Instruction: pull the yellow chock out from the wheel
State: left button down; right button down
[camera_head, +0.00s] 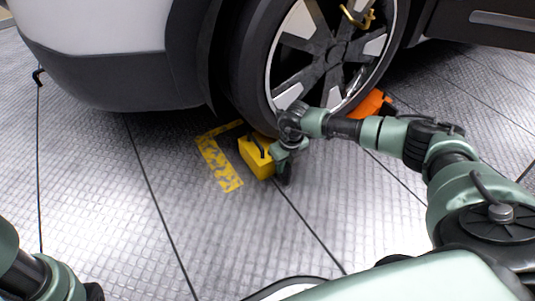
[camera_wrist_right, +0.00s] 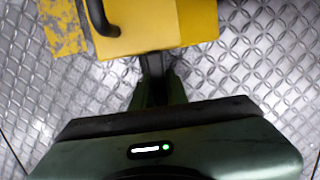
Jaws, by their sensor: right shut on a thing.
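The yellow chock (camera_head: 257,160) sits on the floor at the foot of the car's wheel (camera_head: 250,75), on its left side in the head view. It has a black handle on top. My right gripper (camera_head: 278,157) is at the chock's right side, shut on it. In the right wrist view the chock (camera_wrist_right: 185,25) fills the top, with the black handle (camera_wrist_right: 101,18) at its upper left, and the dark fingers (camera_wrist_right: 154,66) meet its near edge. The exact grip is partly hidden. My left arm shows only at the bottom left corner; its gripper is out of view.
An orange chock (camera_head: 370,104) lies at the other side of the wheel, behind my right arm. Yellow floor marking (camera_head: 217,163) lies left of the yellow chock. The car's bumper (camera_head: 120,80) overhangs the upper left. The floor (camera_head: 180,225) in front is clear.

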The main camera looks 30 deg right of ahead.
jog(key=shift+s+a+p, duration=0.1)
jog(key=shift+a+p, duration=0.35)
jog(key=shift+a, duration=0.65)
dwell(0.5)
